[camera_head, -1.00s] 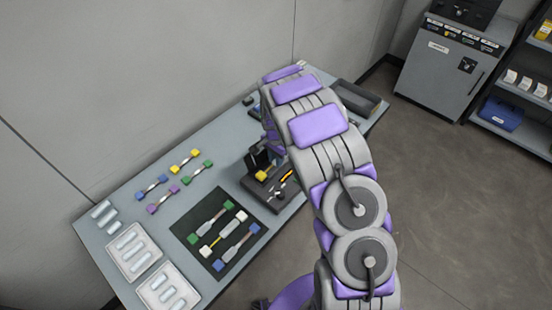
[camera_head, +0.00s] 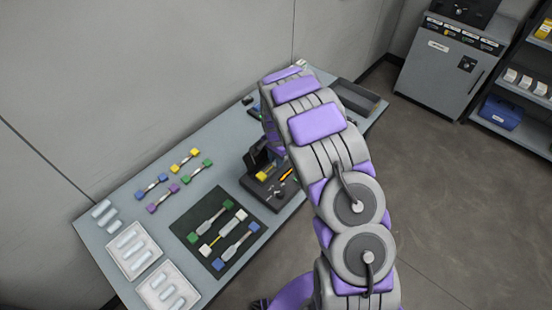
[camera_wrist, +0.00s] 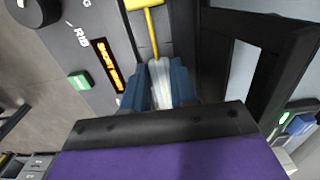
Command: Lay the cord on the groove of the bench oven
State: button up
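The bench oven (camera_head: 283,197) stands at the table's front edge, a dark box with an orange display and a raised dark lid. In the wrist view the oven's panel (camera_wrist: 85,42) shows the display, a green button and a knob on the left. The cord (camera_wrist: 153,32) runs yellow from the top down to a whitish sleeve between my blue fingers. My gripper (camera_wrist: 160,72) appears shut on that sleeve, over the oven. A yellow end block (camera_head: 262,175) shows at the oven in the head view. My fingers hide the groove, so I cannot tell whether the cord touches it.
A dark mat (camera_head: 190,218) with several colour-ended cords lies left of the oven. More cords (camera_head: 186,160) lie behind it. White trays (camera_head: 133,250) with sleeves stand at the table's left end. A dark open bin (camera_head: 358,96) is at the far right end.

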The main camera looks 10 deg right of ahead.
notch_tip(320, 180, up, 12)
jog(key=p, duration=0.2)
jog(key=s+d+r+n, duration=0.2)
jog(key=s+r, duration=0.7)
jog(key=r, duration=0.1)
jog(key=s+r+n, duration=0.3)
jog(key=s, duration=0.8)
jog(key=s+a+r+n+g, duration=0.1)
jog(key=s+r+n, duration=0.1)
jog(key=s, duration=0.9)
jog(key=s+a+r+n, duration=0.1)
jog(key=s+r+n, duration=0.2)
jog(key=s, duration=0.8)
jog(key=shift+r+n+g, duration=0.3)
jog(key=shift+n+g, duration=0.1)
